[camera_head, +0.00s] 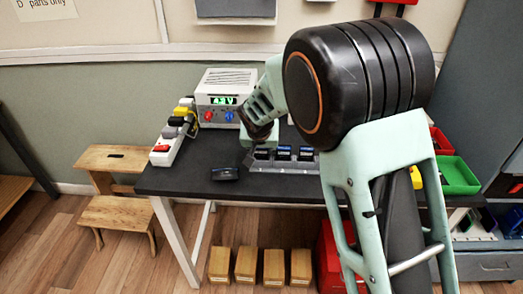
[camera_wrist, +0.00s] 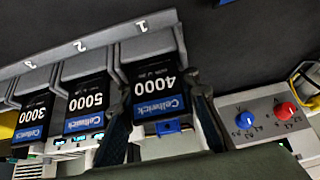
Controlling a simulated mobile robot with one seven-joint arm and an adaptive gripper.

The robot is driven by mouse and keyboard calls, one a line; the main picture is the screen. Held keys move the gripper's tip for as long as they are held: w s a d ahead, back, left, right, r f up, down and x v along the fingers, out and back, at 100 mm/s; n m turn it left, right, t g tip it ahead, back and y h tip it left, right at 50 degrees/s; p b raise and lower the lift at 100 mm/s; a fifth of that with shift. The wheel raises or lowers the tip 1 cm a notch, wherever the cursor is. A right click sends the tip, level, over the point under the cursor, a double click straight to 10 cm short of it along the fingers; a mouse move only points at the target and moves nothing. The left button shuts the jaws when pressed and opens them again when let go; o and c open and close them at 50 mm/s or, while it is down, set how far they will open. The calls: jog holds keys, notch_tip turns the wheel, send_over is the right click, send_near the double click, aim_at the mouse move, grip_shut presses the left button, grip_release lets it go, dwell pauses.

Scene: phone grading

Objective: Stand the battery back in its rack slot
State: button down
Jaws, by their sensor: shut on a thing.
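A black battery (camera_wrist: 153,82) with a blue Cellwick band and the number 4000 is between the fingers of my gripper (camera_wrist: 162,100), which is shut on it in the wrist view. It lines up with the place marked 1 on the grey rack (camera_wrist: 101,35). How deep it sits there I cannot tell. Batteries marked 5000 (camera_wrist: 86,98) and 3000 (camera_wrist: 35,115) stand beside it at places 2 and 3. In the head view, my gripper (camera_head: 258,138) is over the left end of the rack (camera_head: 284,166), partly hidden by my own arm.
A white power supply (camera_head: 226,97) with a green display stands behind the rack. A white strip with plugs (camera_head: 168,148) lies at the table's left edge. A dark device (camera_head: 225,173) lies left of the rack. A green bin (camera_head: 457,177) is at right.

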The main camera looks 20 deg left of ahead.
jog(key=c, duration=1.4)
grip_release()
